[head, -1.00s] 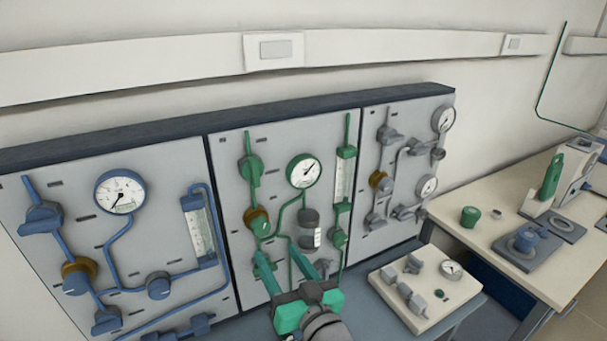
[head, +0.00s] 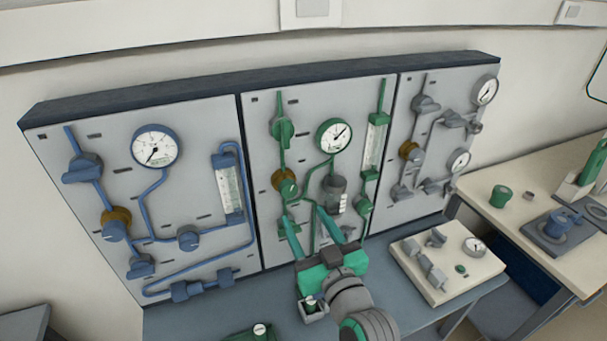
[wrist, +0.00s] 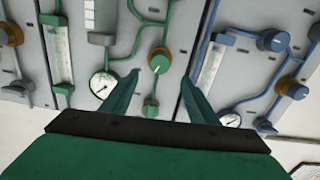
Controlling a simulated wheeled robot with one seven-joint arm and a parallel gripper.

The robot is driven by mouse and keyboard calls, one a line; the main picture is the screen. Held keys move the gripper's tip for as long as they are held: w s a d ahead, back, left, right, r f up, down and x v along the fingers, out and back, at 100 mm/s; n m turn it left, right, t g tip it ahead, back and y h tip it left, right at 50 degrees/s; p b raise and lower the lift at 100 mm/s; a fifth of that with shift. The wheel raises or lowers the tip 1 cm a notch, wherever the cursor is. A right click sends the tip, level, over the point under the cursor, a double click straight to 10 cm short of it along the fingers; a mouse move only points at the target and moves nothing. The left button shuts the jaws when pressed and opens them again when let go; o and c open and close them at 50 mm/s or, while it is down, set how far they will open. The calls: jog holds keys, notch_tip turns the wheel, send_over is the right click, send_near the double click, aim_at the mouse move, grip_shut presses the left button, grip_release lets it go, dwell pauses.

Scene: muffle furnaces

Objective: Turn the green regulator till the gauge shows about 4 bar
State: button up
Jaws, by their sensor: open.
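The green regulator (head: 288,186) is a round green knob with a brass collar on the middle panel. The green-rimmed gauge (head: 334,135) sits above and right of it; its needle points to the upper right, and its numbers are too small to read. My gripper (head: 304,216) is open and empty, its two green fingers reaching toward the panel just below the regulator. In the wrist view, the regulator knob (wrist: 158,62) shows between and just beyond the fingertips (wrist: 160,76), with no visible contact. The gauge (wrist: 102,83) shows there left of the fingers.
A blue panel (head: 60,150) with its own gauge and knobs stands left, a grey-fitted panel (head: 405,110) right. A green valve handle (head: 283,130) and a flow tube (head: 375,145) flank the gauge. A cream block (head: 440,285) with fittings sits on the bench, right of my gripper.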

aim_at(290, 192)
jog(key=shift+n, duration=0.8)
jog(key=x, duration=1)
jog(key=shift+w+f, duration=0.1)
jog(key=shift+w, duration=0.1)
jog(key=shift+c, duration=0.2)
jog(key=shift+w, duration=0.1)
jog(key=c, duration=1)
